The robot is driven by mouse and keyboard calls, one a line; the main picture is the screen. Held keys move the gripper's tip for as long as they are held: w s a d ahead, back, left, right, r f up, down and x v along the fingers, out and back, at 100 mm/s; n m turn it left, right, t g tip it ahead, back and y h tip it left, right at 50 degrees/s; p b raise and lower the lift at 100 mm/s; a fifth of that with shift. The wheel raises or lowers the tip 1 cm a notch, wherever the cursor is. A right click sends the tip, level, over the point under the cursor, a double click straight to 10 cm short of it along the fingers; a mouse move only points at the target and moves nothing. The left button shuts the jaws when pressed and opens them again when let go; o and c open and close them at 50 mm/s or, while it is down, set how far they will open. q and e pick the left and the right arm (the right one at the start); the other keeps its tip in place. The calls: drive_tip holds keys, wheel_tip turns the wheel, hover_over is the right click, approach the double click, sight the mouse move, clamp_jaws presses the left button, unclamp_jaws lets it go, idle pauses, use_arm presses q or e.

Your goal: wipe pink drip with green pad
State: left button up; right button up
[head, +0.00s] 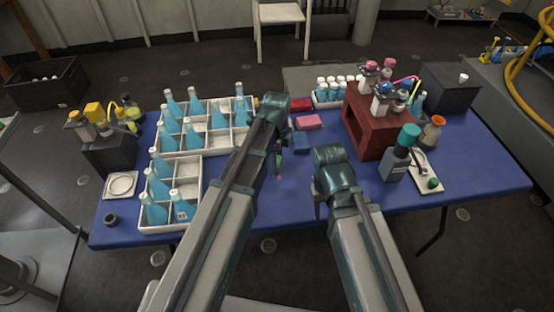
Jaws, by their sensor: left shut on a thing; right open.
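My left gripper (279,172) is low over the blue table, in front of the coloured pads, and is shut on the green pad (280,160). Only a small sliver of the green pad shows beside the dark fingers. A small pink spot, apparently the pink drip (280,178), shows on the table just below the pad. I cannot tell whether the pad touches it. My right gripper (318,208) is open and empty, near the table's front edge, to the right of the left gripper.
A red pad (300,107), pink pad (308,121) and blue pad (300,143) lie behind. White divided crates (183,155) with several blue bottles stand left. A dark red stand (372,128) and grey bottle (394,165) stand right. The front middle of the table (293,200) is clear.

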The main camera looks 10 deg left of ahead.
use_arm(q)
drive_tip(key=shift+r+p, duration=2.9)
drive_tip(key=shift+r, duration=0.1)
drive_tip(key=shift+r, duration=0.1)
wheel_tip(320, 180, up, 3)
drive_tip(key=p, duration=0.3)
